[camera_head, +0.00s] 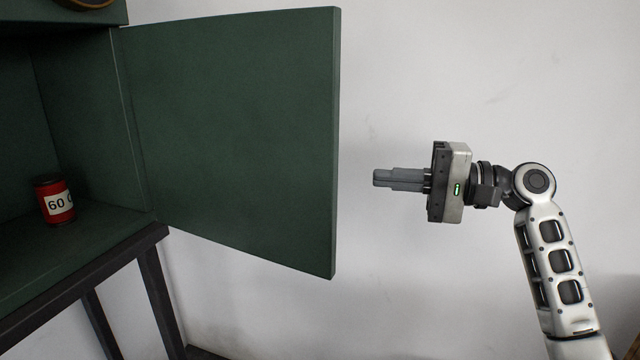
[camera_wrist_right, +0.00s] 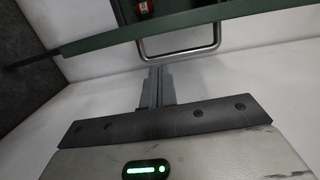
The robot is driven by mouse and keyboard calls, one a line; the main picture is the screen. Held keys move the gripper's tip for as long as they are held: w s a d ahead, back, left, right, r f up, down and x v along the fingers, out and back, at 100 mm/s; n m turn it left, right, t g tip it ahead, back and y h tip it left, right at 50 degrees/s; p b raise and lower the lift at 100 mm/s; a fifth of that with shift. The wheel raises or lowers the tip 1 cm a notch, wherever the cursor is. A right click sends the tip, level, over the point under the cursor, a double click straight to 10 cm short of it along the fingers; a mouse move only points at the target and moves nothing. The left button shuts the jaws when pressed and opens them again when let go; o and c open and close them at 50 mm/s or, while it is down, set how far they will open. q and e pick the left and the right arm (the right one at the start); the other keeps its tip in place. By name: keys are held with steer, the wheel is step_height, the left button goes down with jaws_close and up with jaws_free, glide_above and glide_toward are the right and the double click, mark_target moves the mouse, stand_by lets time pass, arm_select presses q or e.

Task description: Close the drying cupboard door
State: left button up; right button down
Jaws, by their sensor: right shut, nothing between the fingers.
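The drying cupboard door (camera_head: 235,140) is a dark green panel standing wide open, swung out from the right side of the green cupboard (camera_head: 75,225). Its free edge also shows in the right wrist view as a green bar (camera_wrist_right: 110,38). A silver loop handle (camera_wrist_right: 180,50) shows there beside the door; it is hidden in the head view. My right gripper (camera_head: 376,178) is shut and empty, to the right of the door's free edge with a visible gap. Its fingers (camera_wrist_right: 157,72) point toward the handle in the wrist view. My left gripper is out of view.
A red can (camera_head: 55,199) labelled "60" stands inside the cupboard on its floor, well in from the door. A dark stand (camera_head: 150,262) carries the cupboard. A pale wall (camera_head: 480,70) lies behind; the space around my right gripper is clear.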

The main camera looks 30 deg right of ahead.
mark_target(329, 169)
arm_select(q)
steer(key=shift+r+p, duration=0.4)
steer(key=shift+p, duration=0.5)
arm_select(e)
steer(key=shift+s+a+r+x, duration=0.1)
steer(key=shift+r+x, duration=0.1)
steer(key=shift+x, duration=1.4)
steer(key=shift+s+a+r+x, duration=0.1)
steer(key=shift+r+x, duration=0.1)
steer(key=shift+x, duration=1.4)
steer(key=shift+r+x, duration=0.15)
steer(key=shift+x, duration=1.4)
steer(key=shift+a, duration=0.1)
